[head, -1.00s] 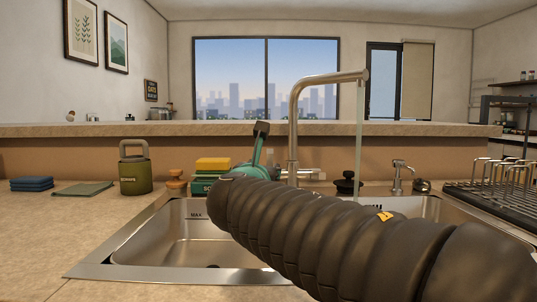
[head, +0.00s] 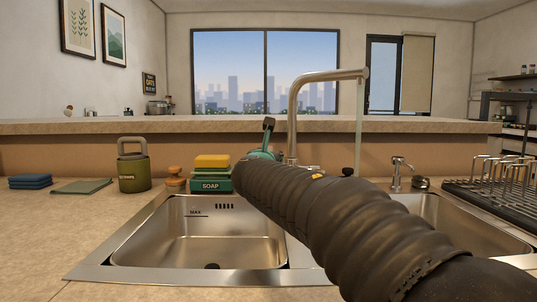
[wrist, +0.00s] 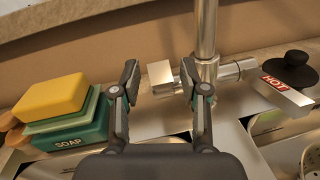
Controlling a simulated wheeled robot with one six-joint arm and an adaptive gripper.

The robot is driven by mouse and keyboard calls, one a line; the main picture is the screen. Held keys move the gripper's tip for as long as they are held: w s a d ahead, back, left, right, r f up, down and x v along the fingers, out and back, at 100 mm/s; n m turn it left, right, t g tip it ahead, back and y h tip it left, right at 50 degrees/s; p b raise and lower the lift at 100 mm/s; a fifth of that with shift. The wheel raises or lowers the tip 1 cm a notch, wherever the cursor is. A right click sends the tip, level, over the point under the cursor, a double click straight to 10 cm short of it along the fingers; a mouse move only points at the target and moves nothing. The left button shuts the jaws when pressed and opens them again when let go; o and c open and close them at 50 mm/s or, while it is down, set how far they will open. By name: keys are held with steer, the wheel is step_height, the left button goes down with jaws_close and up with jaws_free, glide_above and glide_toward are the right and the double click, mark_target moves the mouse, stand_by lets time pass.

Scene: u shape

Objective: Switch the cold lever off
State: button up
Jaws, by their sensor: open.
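The metal faucet (head: 293,115) stands behind the sink, and a thin stream of water (head: 359,115) falls from its spout. In the wrist view its column (wrist: 207,30) rises just right of my gripper (wrist: 160,82). The gripper is open, with one finger on each side of a square-ended metal lever (wrist: 160,74) on the faucet's left, which seems to be the cold lever; no cold label is visible. I cannot tell whether the fingers touch it. The lever marked HOT (wrist: 275,88) is on the right. In the head view my arm hides both levers.
A green soap box (head: 211,185) with a yellow sponge (head: 212,161) stands left of my gripper. A black knob (wrist: 292,68) is beside the HOT lever. The left basin (head: 200,235) is empty. A dish rack (head: 495,190) stands at right, and a ledge (head: 200,127) runs behind.

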steer(key=shift+w, duration=0.25)
jaws_close()
steer(key=shift+d+f+b, duration=0.1)
steer(key=shift+f+b, duration=0.05)
steer(key=shift+b, duration=0.15)
